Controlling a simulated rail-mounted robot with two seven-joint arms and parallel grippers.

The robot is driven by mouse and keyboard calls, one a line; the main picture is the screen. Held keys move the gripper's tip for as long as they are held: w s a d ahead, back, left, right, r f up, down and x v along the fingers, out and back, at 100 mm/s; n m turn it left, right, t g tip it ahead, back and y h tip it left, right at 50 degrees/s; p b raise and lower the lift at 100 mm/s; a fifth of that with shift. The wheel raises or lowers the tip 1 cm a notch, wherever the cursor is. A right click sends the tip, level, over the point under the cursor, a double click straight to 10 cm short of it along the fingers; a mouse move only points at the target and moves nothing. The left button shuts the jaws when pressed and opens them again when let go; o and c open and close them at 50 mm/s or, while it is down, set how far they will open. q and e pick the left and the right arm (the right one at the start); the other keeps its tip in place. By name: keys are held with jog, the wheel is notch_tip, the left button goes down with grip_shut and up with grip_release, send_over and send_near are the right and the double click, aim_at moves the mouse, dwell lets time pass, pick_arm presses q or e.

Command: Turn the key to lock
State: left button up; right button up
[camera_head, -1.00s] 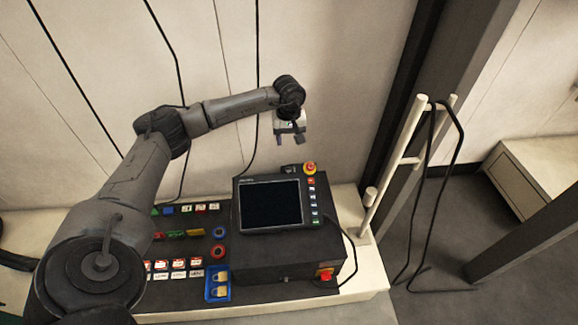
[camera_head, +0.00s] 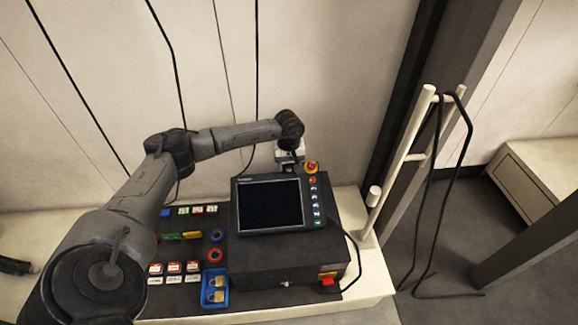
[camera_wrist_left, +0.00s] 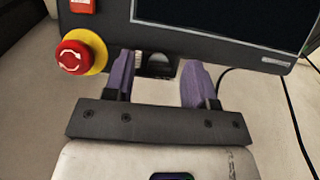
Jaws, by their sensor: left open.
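The pendant (camera_head: 243,212) with a dark screen (camera_head: 270,204) leans on a black box on the bench. A small dark key switch (camera_wrist_left: 157,64) sits on its top edge beside the red emergency stop (camera_wrist_left: 73,57). My left gripper (camera_wrist_left: 158,70) is open in the left wrist view, its two purple fingers on either side of the key switch, with gaps visible. Contact cannot be told. In the head view the left gripper (camera_head: 289,160) is at the pendant's top edge and covers the key switch. The key's turn position is too dark to read. My right gripper is not in view.
The red emergency stop (camera_head: 311,167) with its yellow collar stands close to the gripper. A blue tray with padlocks (camera_head: 215,286), tags and coloured buttons lie left of the pendant. A white rack (camera_head: 410,140) with hanging cable stands at the right.

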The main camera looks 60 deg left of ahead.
pick_arm(q)
jog(key=shift+c, duration=0.4)
jog(key=c, duration=0.8)
jog(key=shift+c, duration=0.2)
